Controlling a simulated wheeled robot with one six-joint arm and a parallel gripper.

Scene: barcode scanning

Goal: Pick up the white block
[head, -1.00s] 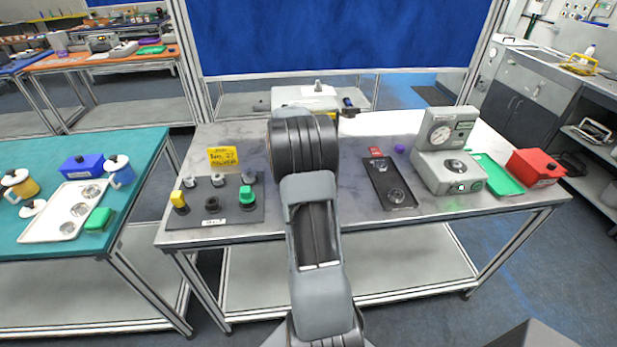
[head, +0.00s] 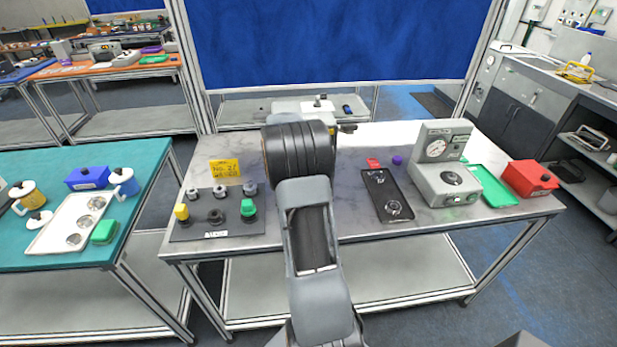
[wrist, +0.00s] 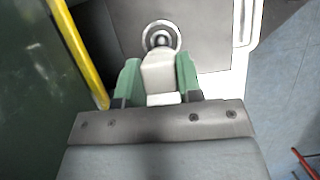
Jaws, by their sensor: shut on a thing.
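In the wrist view the white block (wrist: 160,72) is between the two green fingers of my gripper (wrist: 159,82). The fingers are shut on its sides. A round metal fitting (wrist: 161,36) on a grey plate (wrist: 208,38) shows just past the block's far end; I cannot tell whether they touch. In the head view my arm's black joint hides part of the area behind it. I cannot make out my gripper clearly there.
A yellow bar (wrist: 80,52) runs close on the wrist view's left. In the head view, a button panel (head: 219,234), a black tray (head: 387,194), a grey gauge device (head: 441,185), a green tray (head: 492,187) and a red box (head: 530,178) stand on the marble-topped table (head: 345,200).

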